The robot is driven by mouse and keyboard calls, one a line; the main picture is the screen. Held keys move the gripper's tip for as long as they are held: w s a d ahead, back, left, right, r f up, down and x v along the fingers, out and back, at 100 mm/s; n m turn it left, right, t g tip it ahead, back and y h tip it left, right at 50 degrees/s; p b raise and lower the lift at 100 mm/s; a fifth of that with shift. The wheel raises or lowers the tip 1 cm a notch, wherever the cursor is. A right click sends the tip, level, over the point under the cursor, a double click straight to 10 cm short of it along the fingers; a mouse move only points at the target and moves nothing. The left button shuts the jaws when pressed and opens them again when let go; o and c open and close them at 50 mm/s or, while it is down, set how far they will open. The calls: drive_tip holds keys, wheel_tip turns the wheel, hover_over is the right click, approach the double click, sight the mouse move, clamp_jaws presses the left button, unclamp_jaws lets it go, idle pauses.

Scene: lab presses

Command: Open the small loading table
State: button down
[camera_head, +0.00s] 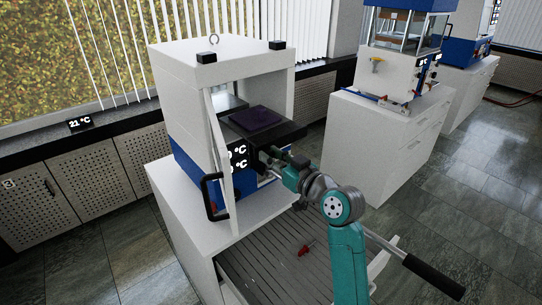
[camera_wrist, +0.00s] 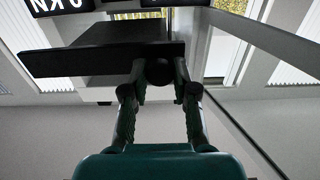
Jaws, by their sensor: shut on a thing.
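The small loading table is a dark flat plate (camera_head: 288,133) that sticks out of the open front of the near press (camera_head: 185,90), with a dark purple square sheet (camera_head: 256,117) on it. In the wrist view the plate (camera_wrist: 85,62) spans the upper left, seen from below and close. My gripper (camera_head: 268,156) is at the plate's front edge. In the wrist view my gripper (camera_wrist: 159,78) has its two fingers on either side of a dark round knob (camera_wrist: 158,72) at that edge, shut on it. The fingers partly hide the knob's sides.
The press door (camera_head: 218,165) stands open to the left, with a black handle (camera_head: 210,197). A long black-gripped lever (camera_head: 434,277) juts out at lower right. Another press (camera_head: 400,65) stands behind, right.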

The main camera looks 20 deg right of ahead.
drive_tip(key=c, duration=0.9)
unclamp_jaws()
drive_tip(key=shift+s, duration=0.15)
drive_tip(key=v, duration=1.2)
drive_tip(key=s+a+f+m+g+h, duration=0.1)
drive_tip(key=s+a+f+m+h, duration=0.15)
drive_tip(key=s+f, duration=0.7)
drive_tip(key=s+a+f+m+h, duration=0.25)
drive_tip(key=s+f, duration=0.35)
drive_tip(key=f, duration=0.6)
drive_tip(key=s+a+n+g, duration=0.1)
drive_tip(key=s+a, duration=0.2)
drive_tip(key=s, duration=2.3)
drive_tip(key=shift+f+h, duration=0.3)
drive_tip(key=shift+f, duration=0.05)
